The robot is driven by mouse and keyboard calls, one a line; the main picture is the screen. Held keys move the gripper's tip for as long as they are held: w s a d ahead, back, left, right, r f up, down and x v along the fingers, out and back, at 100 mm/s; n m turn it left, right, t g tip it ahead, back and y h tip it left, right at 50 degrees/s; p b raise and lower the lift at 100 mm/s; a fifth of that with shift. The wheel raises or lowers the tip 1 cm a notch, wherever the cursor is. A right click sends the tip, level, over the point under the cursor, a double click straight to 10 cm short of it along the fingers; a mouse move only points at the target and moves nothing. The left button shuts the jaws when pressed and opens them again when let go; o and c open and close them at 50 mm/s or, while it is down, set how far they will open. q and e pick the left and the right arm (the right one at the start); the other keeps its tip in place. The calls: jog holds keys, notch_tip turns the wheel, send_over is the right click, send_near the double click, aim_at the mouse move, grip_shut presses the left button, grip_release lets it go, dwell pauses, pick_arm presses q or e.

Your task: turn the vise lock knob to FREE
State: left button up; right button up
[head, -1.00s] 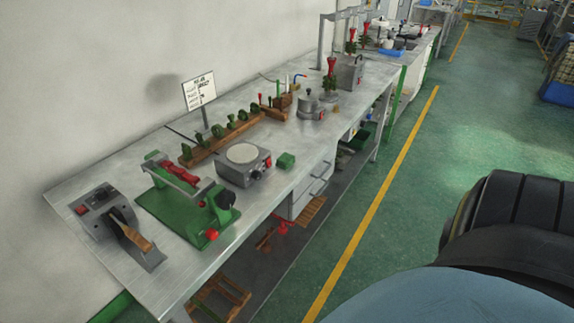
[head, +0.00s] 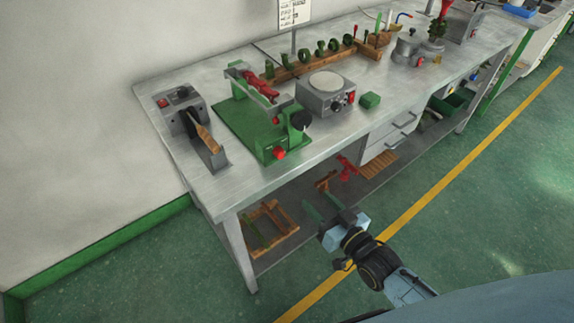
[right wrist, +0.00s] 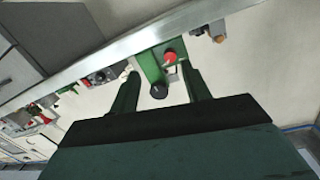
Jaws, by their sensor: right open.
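A green vise (head: 250,125) with a red clamped part on top stands on the metal bench. It has a black round knob (head: 301,119) on its right side and a red knob (head: 279,153) at its front corner. No FREE marking is readable. My right gripper (head: 324,205) is open and empty, in front of the bench and below its top, apart from the vise. In the right wrist view the red knob (right wrist: 169,57) and black knob (right wrist: 159,91) appear between the spread fingers (right wrist: 160,76), farther off. My left gripper is not in view.
A grey device with a wooden handle (head: 204,138) stands left of the vise. The bench's front edge (head: 330,140) lies between gripper and vise. The floor in front is clear.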

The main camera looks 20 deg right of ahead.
aim_at(282, 156)
jog(key=shift+t+y, duration=0.3)
jog(key=shift+t, duration=0.1)
jog(key=r+x, duration=0.1)
jog(key=x, duration=0.3)
jog(key=r+b+x, duration=0.1)
jog(key=x, duration=0.4)
jog(key=r+x, duration=0.1)
jog(key=x, duration=0.4)
jog(key=shift+s+a, duration=0.1)
jog(key=shift+a, duration=0.1)
jog(key=c, duration=1)
